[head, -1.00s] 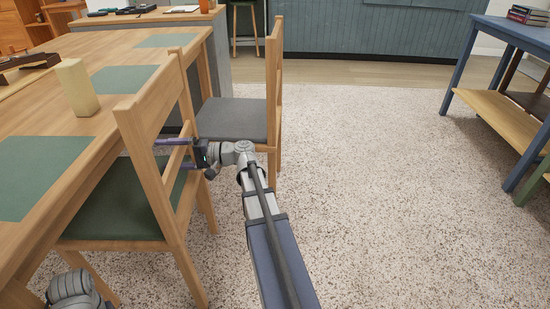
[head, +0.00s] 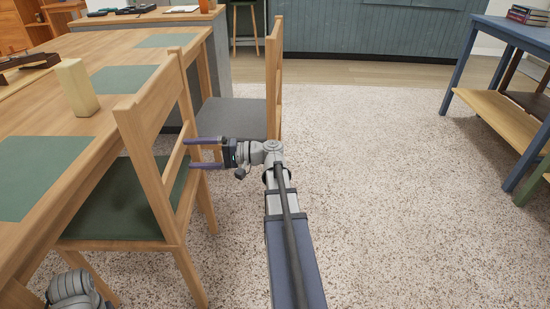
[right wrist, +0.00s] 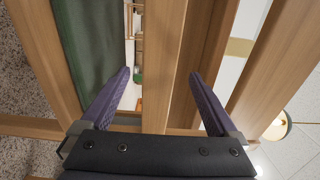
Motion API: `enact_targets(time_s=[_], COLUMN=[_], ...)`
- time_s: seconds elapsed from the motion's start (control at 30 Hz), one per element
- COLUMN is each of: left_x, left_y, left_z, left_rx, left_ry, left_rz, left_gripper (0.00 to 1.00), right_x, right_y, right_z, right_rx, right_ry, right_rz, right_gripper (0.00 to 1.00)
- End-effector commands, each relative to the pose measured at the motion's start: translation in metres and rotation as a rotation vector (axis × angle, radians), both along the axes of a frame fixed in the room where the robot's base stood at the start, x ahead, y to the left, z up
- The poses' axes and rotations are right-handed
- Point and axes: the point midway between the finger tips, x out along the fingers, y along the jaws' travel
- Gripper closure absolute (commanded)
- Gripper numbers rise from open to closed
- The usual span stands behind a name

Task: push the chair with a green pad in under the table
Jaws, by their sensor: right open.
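The wooden chair with a green pad (head: 125,207) stands at the table's (head: 110,52) near side. The front of its seat is hidden by the tabletop edge, and its backrest (head: 143,120) stands clear of it. In the right wrist view, wooden chair bars show beyond and between the open fingers (right wrist: 160,92), and the green pad (right wrist: 90,40) is at upper left.
A chair with a grey pad (head: 232,118) stands just beyond, close to my right gripper. A blue shelf table (head: 495,100) stands at right. The speckled floor between is clear.

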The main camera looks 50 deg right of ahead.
Motion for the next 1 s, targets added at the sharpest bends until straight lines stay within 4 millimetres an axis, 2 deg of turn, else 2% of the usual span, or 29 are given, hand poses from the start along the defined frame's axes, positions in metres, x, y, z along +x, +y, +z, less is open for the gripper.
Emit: enact_targets(time_s=[0.1, 0.3, 1.0], left_x=[0.0, 0.0, 0.0], left_y=[0.0, 0.0, 0.0], left_z=[0.0, 0.0, 0.0], left_rx=[0.0, 0.0, 0.0], left_ry=[0.0, 0.0, 0.0], left_rz=[0.0, 0.0, 0.0], left_gripper=[0.5, 0.5, 0.5], right_x=[-0.013, -0.027, -0.029], right_y=[-0.013, -0.026, -0.027], right_z=[0.0, 0.0, 0.0], right_rx=[0.0, 0.0, 0.0], right_ry=[0.0, 0.0, 0.0], right_rz=[-0.003, -0.002, 0.0], right_gripper=[0.05, 0.05, 0.05])
